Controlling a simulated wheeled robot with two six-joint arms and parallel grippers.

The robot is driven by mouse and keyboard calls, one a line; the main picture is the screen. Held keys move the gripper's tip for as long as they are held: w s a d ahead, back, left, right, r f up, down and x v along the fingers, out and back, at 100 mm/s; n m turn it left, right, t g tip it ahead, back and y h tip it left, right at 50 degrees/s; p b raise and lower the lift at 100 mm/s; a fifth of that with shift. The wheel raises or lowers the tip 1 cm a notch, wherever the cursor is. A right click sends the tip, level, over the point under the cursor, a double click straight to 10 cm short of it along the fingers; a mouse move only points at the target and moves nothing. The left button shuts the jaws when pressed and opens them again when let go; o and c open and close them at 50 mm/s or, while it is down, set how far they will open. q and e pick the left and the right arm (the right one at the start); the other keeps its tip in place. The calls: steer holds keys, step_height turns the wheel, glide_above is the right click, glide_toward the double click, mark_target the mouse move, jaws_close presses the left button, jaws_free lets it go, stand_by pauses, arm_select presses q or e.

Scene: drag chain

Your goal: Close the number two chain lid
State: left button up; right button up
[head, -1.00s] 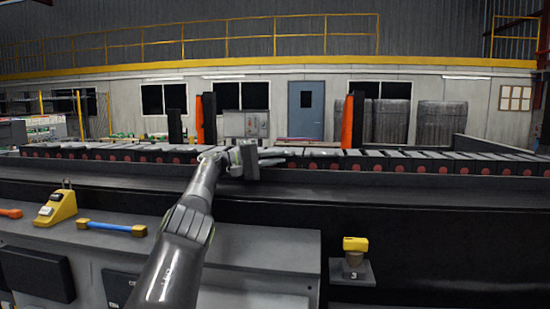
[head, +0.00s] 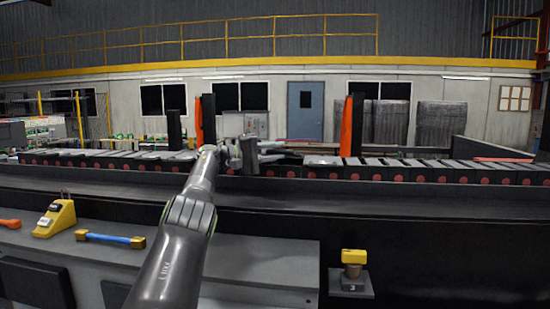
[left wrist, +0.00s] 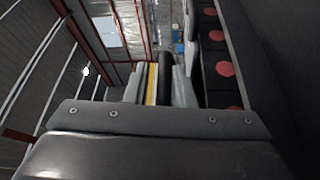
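The drag chain (head: 420,173) runs across the head view as a long dark row of links with red round marks and grey lids on top. Several lids at right lie at slight angles. I cannot read any number that picks out lid two. My left gripper (head: 268,153) is above the chain near the middle, pointing right. In the left wrist view its two grey fingers (left wrist: 158,88) stand apart, with yellow and black shapes between or behind them; I see no clear hold on a lid. Chain links with red marks (left wrist: 220,68) pass to the right there. My right gripper is out of view.
A dark rail runs in front of the chain. Orange posts (head: 352,125) stand behind the chain.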

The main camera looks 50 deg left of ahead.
arm_select(q)
steer(key=shift+s+d+r+p, duration=0.1)
steer(key=shift+r+p, duration=0.7)
steer(key=shift+r, duration=0.5)
steer(key=shift+s+r+p, duration=0.1)
steer(key=shift+r+p, duration=0.65)
steer(key=shift+r, duration=0.5)
steer(key=shift+w, duration=0.1)
